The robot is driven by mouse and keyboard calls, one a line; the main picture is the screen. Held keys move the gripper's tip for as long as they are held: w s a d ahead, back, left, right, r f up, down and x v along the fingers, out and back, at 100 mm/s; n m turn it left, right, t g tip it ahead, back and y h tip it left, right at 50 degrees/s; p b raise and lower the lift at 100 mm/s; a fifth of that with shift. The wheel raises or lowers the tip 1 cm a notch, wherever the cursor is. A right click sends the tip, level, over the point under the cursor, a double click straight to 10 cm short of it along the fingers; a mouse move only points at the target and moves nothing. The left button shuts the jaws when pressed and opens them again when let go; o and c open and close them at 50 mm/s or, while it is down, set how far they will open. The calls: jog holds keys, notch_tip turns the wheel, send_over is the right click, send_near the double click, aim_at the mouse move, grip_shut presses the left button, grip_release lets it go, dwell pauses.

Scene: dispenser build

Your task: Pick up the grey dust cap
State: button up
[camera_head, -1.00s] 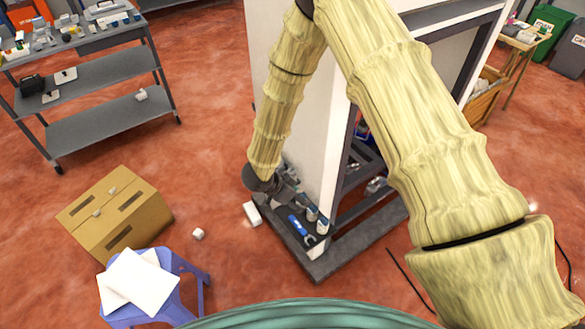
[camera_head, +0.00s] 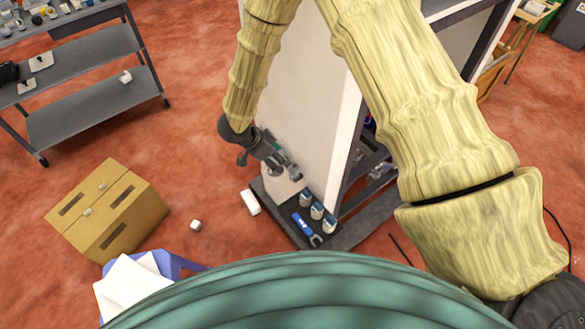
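My gripper (camera_head: 284,167) hangs beside the white panel of the rack, above the back end of the low dark shelf (camera_head: 272,208). It is small and seen from above, and I cannot tell whether its fingers are open or shut. A small grey shape shows at the fingertips, but I cannot tell whether it is a finger pad or a held part. I cannot make out the grey dust cap for certain anywhere. Several small cans (camera_head: 316,211) stand in a row on the shelf, in front of my gripper.
A blue-handled wrench (camera_head: 302,225) lies beside the cans. A white block (camera_head: 250,202) and a small white cube (camera_head: 195,225) are on the red floor. A cardboard box (camera_head: 108,210), a blue stool (camera_head: 170,263) and a grey cart (camera_head: 85,100) stand at left. Floor between box and rack is mostly clear.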

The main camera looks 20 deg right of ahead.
aim_at(294, 167)
jog(key=b+x, duration=0.2)
jog(key=x, duration=0.2)
jog(key=shift+d+f+b, duration=0.15)
jog(key=shift+d+b, duration=0.1)
jog(key=shift+b, duration=0.05)
jog(key=b+x, duration=0.4)
jog(key=x, duration=0.1)
jog(key=shift+d, duration=0.25)
jog(key=shift+c, duration=0.3)
jog(key=c, duration=0.7)
